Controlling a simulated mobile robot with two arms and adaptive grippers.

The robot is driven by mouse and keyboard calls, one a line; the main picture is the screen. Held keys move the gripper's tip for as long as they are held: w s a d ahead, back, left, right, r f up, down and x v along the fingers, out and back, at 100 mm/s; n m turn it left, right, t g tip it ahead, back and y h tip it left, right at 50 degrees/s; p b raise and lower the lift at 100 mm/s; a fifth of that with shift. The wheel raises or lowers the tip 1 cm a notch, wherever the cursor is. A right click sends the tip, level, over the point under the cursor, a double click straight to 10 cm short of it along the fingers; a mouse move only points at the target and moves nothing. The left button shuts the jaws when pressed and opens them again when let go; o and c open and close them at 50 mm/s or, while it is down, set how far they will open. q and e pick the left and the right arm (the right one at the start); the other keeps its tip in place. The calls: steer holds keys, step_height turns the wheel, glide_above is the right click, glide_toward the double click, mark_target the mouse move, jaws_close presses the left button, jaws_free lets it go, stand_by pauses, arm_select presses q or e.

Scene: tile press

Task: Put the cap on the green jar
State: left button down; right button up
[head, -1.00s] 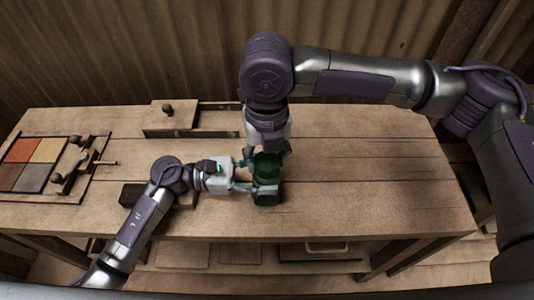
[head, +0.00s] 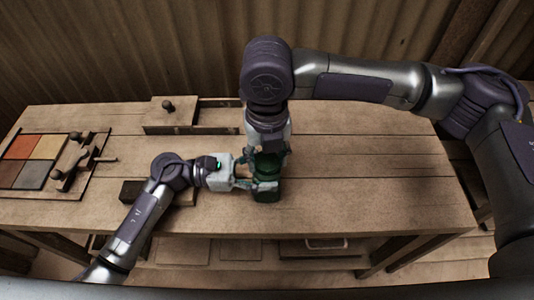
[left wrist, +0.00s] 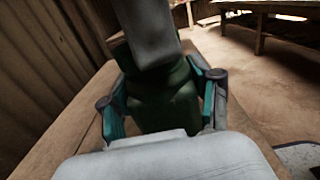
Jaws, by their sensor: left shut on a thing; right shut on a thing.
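The dark green jar (head: 267,195) stands upright near the middle of the workbench. My left gripper (head: 264,183) comes in from the left and is shut around the jar's body. In the left wrist view its teal fingers lie on both sides of the jar (left wrist: 165,108). My right gripper (head: 267,160) points down from above, directly over the jar, and is shut on the dark green cap (head: 266,165). The cap is at the jar's top, largely hidden by the fingers. I cannot tell whether it is seated. The right gripper's grey body hides the top in the left wrist view.
A board with coloured tiles (head: 36,148) and dark knobs lies at the left of the bench (head: 370,190). A wooden box with a knob (head: 170,115) stands at the back. A dark block (head: 132,192) sits beside my left arm. The bench's right side is clear.

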steer(key=m, duration=0.7)
steer(key=shift+a, duration=0.15)
steer(key=m, duration=0.6)
steer(key=shift+a+m, duration=0.1)
steer(key=shift+m, duration=0.3)
steer(key=m, duration=0.6)
steer(key=shift+w+m, duration=0.15)
steer(key=shift+m, duration=0.15)
steer(key=m, duration=0.6)
steer(key=shift+w+m, duration=0.1)
steer(key=shift+m, duration=0.2)
steer(key=m, duration=0.6)
steer(key=shift+f+m, duration=0.1)
steer(key=shift+m, duration=0.3)
steer(key=m, duration=0.6)
steer(key=shift+w+d+m, duration=0.1)
steer(key=shift+d+m, duration=0.15)
steer(key=shift+m, duration=0.05)
steer(key=m, duration=1.3)
steer(key=shift+d, duration=0.1)
steer(key=o, duration=0.7)
